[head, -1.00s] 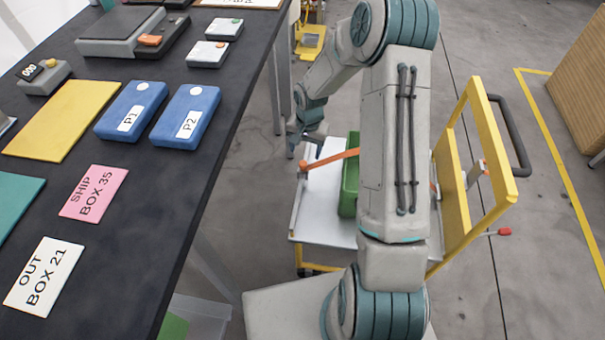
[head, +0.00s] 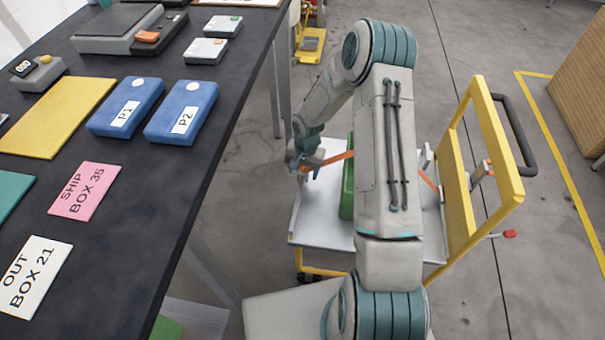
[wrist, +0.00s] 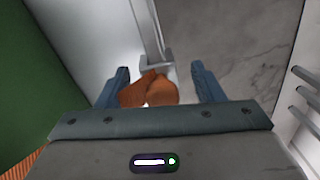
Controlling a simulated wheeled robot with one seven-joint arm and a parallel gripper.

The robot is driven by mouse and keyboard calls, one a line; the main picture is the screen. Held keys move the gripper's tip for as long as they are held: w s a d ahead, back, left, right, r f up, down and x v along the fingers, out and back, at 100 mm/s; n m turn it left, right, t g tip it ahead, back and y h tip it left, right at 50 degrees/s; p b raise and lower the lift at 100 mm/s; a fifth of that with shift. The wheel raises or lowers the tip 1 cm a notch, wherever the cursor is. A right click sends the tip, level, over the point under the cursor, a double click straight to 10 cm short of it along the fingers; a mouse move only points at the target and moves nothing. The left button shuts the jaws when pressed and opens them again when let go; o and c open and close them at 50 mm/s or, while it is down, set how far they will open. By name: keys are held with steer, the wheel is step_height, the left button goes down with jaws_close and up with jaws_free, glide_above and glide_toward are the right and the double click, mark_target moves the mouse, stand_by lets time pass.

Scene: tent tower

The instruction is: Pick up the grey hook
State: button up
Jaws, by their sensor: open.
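I cannot clearly make out a grey hook in either view. My gripper (head: 303,172) is over the left edge of the white cart tray (head: 325,225), by the end of an orange bar (head: 340,158). In the wrist view its two blue fingers (wrist: 160,88) are spread. An orange-brown rounded piece (wrist: 158,92) shows between them, apart from both fingertips as far as I can see. Just beyond it is a grey strip with a block-like end (wrist: 155,62); I cannot tell if this is the hook or the tray's rim.
A green box (head: 346,200) stands on the tray, partly behind my arm. The cart's yellow frame (head: 510,190) rises at the right. The dark table (head: 150,215) at left holds blue boxes (head: 181,112) and cards. Open floor lies between table and cart.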

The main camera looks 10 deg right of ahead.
steer(key=c, duration=1.2)
step_height(320, 180, up, 10)
steer(key=p, duration=0.2)
steer(key=shift+r+p, duration=0.1)
steer(key=shift+p, duration=0.2)
steer(key=shift+r+p, duration=1.55)
steer(key=shift+r, duration=0.85)
